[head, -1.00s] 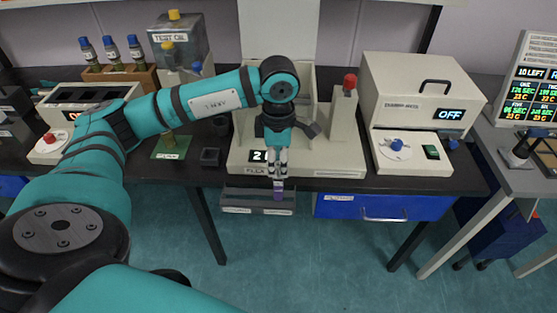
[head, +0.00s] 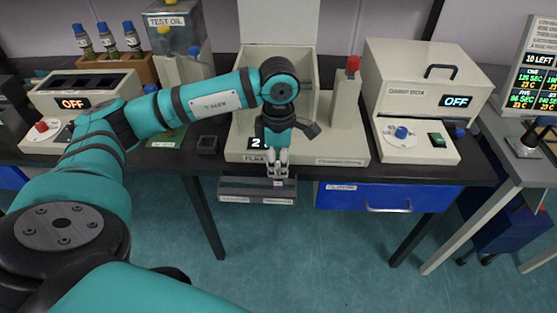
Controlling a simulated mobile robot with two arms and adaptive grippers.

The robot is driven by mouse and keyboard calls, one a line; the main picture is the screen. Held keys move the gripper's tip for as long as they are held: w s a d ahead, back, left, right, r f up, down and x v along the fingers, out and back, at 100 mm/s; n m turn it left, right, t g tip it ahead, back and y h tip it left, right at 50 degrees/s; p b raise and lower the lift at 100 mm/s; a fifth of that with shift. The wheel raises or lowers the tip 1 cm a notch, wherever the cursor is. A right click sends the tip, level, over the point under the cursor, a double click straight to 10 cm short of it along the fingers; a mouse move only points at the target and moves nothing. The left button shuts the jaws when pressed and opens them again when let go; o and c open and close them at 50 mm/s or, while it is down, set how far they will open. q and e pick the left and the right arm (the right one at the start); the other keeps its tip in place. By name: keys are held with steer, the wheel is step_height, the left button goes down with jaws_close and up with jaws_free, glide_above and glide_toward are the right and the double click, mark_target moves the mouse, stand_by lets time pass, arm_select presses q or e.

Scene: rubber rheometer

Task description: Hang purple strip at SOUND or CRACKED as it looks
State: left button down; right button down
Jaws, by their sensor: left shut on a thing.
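My left gripper (head: 278,176) points down at the front edge of the bench, over a grey two-part holder (head: 258,185). It is shut on the purple strip (head: 278,184), of which only a small bit shows at the fingertips. The holder hangs below the bench edge and has a small pale label on its left part (head: 234,199) and one on its right part (head: 277,201). The labels are too small to read surely. The strip is over the right part; I cannot tell whether it touches it. Cracks cannot be made out. My right gripper is not in view.
Behind the gripper stands a cream flex tester (head: 345,155) with a red knob. A small dark block (head: 207,145) lies left of the tester. The floor in front is clear.

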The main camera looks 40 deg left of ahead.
arm_select(q)
steer(key=shift+f+b, duration=1.75)
steer(key=shift+f, duration=0.45)
steer(key=c, duration=0.9)
jaws_free()
steer(key=shift+r, duration=0.15)
steer(key=shift+r+p, duration=1.9)
steer(key=shift+r, duration=1.15)
